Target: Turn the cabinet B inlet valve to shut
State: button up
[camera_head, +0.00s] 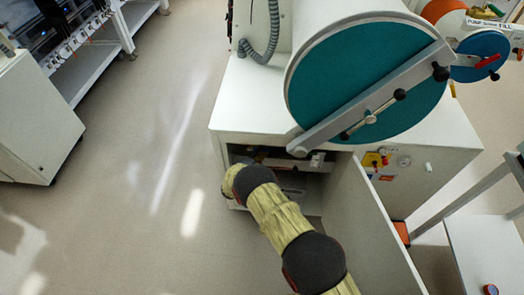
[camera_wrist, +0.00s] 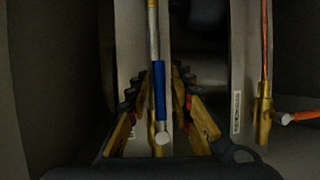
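In the wrist view a valve with a blue lever (camera_wrist: 160,90) stands between my gripper's two fingers. The lever lies along its upright pipe (camera_wrist: 153,30), with a pale round end at the bottom. My gripper (camera_wrist: 157,82) is open, with a gap on each side of the lever. A second brass valve (camera_wrist: 263,112) is at the right, its orange lever (camera_wrist: 298,118) pointing sideways across its pipe. The labels are too small to read, so I cannot tell which is the inlet. In the head view my arm reaches into the open cabinet (camera_head: 225,165), and the gripper is hidden there.
The cabinet door (camera_head: 370,225) stands open to the right of my arm. A big teal round hatch (camera_head: 365,80) with a bar is above the opening. A small table (camera_head: 485,255) is at the right. The floor (camera_head: 130,200) at left is clear.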

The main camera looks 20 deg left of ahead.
grip_shut()
dwell(0.6)
